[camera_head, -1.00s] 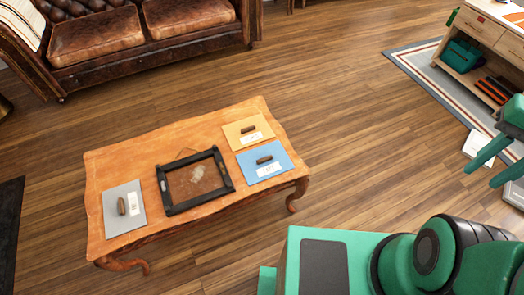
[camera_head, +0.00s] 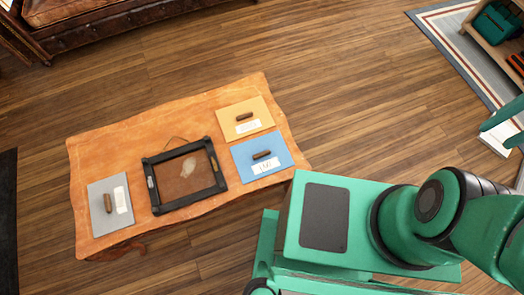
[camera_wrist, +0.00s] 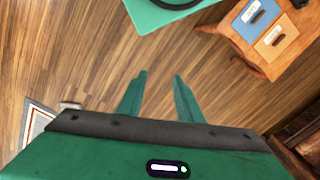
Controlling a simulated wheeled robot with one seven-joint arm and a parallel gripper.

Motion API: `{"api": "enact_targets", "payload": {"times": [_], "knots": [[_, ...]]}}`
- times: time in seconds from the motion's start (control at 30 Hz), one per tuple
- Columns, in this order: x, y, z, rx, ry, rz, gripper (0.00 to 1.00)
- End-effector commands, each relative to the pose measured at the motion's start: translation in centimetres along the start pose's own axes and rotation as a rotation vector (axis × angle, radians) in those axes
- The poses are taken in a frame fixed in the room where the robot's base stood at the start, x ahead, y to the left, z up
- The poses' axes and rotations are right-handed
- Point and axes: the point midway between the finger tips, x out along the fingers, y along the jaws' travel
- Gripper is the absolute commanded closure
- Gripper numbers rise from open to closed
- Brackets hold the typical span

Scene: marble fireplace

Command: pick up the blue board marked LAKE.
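The blue board (camera_head: 244,150) lies flat on the right end of the wooden table, with a brown handle (camera_head: 262,155) and a white label whose writing is too small to read surely. It also shows in the wrist view (camera_wrist: 254,17), at the upper right. My gripper (camera_wrist: 157,75) is open and empty, over the wood floor and well apart from the table. In the head view only part of a green finger (camera_head: 505,130) shows at the right edge.
On the table (camera_head: 120,150) a yellow board (camera_head: 230,120) lies beside the blue one. A black frame (camera_head: 186,205) lies in the middle and a grey board (camera_head: 97,218) at the left. A sofa (camera_head: 120,15) stands behind; open floor lies between.

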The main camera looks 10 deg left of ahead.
Motion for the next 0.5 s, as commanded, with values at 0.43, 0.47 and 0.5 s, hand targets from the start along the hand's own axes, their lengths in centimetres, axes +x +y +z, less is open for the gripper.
{"api": "enact_targets", "payload": {"times": [0.43, 0.47, 0.5], "knots": [[1.5, -1.4, -2.6, 0.005, -0.062, 0.053, 0.67], [1.9, -1.7, -3.1, 0.007, -0.072, 0.060, 0.67], [2.5, -2.2, -3.7, 0.007, -0.087, 0.069, 0.67]]}}
